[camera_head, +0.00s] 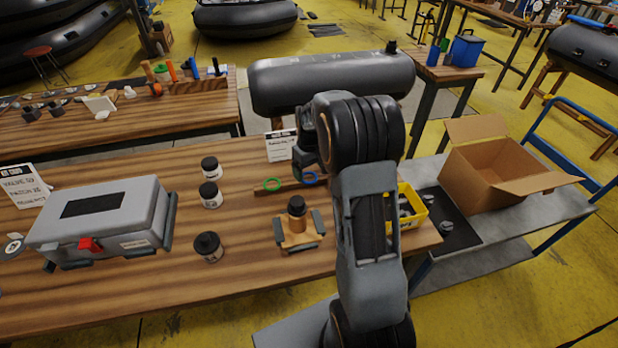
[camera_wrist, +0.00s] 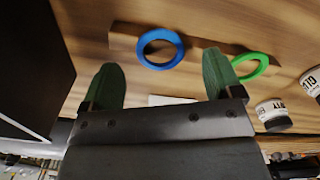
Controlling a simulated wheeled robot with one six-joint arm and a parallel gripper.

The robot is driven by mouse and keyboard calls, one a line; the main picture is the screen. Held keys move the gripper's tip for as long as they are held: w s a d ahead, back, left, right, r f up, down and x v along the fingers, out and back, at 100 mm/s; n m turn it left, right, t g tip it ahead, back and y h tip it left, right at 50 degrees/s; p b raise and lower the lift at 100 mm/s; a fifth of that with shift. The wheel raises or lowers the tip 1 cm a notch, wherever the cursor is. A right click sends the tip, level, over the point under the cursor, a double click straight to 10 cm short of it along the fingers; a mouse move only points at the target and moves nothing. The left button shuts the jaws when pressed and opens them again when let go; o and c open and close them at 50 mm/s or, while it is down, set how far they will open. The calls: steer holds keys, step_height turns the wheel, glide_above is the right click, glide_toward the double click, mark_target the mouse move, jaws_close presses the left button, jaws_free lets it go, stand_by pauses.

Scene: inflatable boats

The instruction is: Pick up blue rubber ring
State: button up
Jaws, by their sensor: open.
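The blue rubber ring (camera_wrist: 141,48) lies on a low wooden strip (camera_wrist: 200,44) on the workbench. In the wrist view it shows whole, beyond and between my gripper's fingertips. My gripper (camera_wrist: 162,75) is open and empty, with two green fingers apart. In the head view the blue ring (camera_head: 311,183) is partly hidden behind my arm, and my gripper is mostly hidden. A green ring (camera_head: 272,184) lies to the left of the blue one on the same strip. In the wrist view the green ring (camera_wrist: 264,66) is close beside the right finger.
Several dark-lidded jars (camera_head: 209,194) and a grey case (camera_head: 103,218) stand to the left. A wooden fixture with a black knob (camera_head: 297,208) is in front of the rings. A yellow bin (camera_head: 412,200) is at the right, and a label card (camera_head: 281,146) stands behind the strip.

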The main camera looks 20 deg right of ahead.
mark_target(310, 179)
steer(key=shift+f, duration=1.45)
steer(key=shift+f, duration=0.1)
steer(key=c, duration=0.7)
